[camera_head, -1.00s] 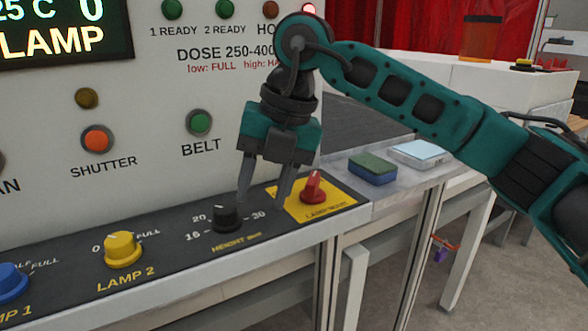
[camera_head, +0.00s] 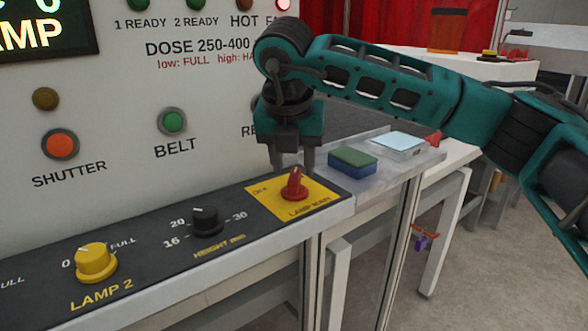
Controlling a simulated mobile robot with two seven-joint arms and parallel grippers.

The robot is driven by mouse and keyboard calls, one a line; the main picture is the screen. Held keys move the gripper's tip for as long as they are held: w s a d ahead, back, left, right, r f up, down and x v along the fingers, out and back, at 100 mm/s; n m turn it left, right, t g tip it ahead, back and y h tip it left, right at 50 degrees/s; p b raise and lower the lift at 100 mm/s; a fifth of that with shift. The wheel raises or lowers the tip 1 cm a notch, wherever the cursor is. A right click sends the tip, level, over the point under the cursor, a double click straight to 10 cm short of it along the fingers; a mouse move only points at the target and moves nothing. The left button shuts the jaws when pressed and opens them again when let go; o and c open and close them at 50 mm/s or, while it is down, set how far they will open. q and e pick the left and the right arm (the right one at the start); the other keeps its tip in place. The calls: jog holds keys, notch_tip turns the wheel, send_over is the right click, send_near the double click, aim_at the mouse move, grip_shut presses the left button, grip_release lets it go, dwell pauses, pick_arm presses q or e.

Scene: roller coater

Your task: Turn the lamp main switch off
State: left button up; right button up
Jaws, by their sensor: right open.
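The lamp main switch is a red rotary knob (camera_head: 294,186) on a yellow plate (camera_head: 322,195) at the right end of the dark sloped control panel. The knob's pointer stands roughly upright in the picture. My right gripper (camera_head: 292,165) points down just behind and above the knob, with its two fingers apart. The fingertips lie close to the knob's top; I cannot tell whether they touch it. Nothing is held between them. My left gripper is not in view.
Left of the switch are the black height knob (camera_head: 205,220) and the yellow lamp 2 knob (camera_head: 95,262). The upright panel holds the green belt button (camera_head: 173,121) and orange shutter button (camera_head: 60,144). A green-and-blue sponge (camera_head: 352,160) and a pale blue-topped block (camera_head: 400,143) lie right of the panel.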

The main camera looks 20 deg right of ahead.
jog(key=shift+x, duration=1.3)
jog(key=shift+c, duration=0.3)
grip_shut()
